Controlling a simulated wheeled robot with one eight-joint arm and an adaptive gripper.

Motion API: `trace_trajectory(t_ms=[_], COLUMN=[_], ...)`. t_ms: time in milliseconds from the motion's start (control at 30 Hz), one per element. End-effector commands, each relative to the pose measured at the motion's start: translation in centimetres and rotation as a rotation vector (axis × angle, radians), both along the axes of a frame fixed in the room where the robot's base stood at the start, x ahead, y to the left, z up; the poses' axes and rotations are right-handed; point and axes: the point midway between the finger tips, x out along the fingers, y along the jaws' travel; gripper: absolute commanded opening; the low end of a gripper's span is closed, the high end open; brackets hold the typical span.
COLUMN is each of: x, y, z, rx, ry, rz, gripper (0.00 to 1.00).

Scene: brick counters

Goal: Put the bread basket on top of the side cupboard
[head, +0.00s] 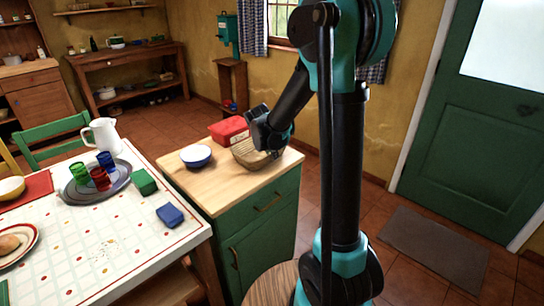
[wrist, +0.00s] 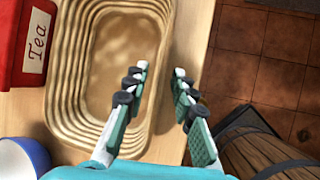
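The bread basket (head: 243,155) is a tan, ribbed, rounded-rectangular basket. It rests on the wooden top of the green side cupboard (head: 218,187). In the wrist view the basket (wrist: 62,85) looks empty and fills the upper left and middle. My gripper (wrist: 160,74) is open, with the basket's right wall between its fingers: the left finger is over the inside, the right finger is outside over the wooden top. No clear grip on the wall shows. In the head view my gripper (head: 270,150) is at the basket's right side and hides part of it.
A red tea tin (head: 229,130) stands behind the basket, and a blue-white bowl (head: 196,156) stands left of it, both close. The dining table (head: 130,237) with a tray, cups and a jug is at left. A wooden barrel or stool (wrist: 250,150) stands on the floor beside the cupboard.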

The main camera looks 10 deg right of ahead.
Motion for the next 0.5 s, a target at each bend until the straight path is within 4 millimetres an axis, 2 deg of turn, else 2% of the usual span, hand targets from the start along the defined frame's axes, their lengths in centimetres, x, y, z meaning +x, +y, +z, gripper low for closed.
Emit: trace_trajectory(t_ms=[300,500], x=[-2.7,-3.9], y=[1.4,1.9], z=[4.7,6.9], rx=[0.001,0.000], ry=[0.000,0.001], rz=[0.002,0.001], gripper=[0.26,0.26])
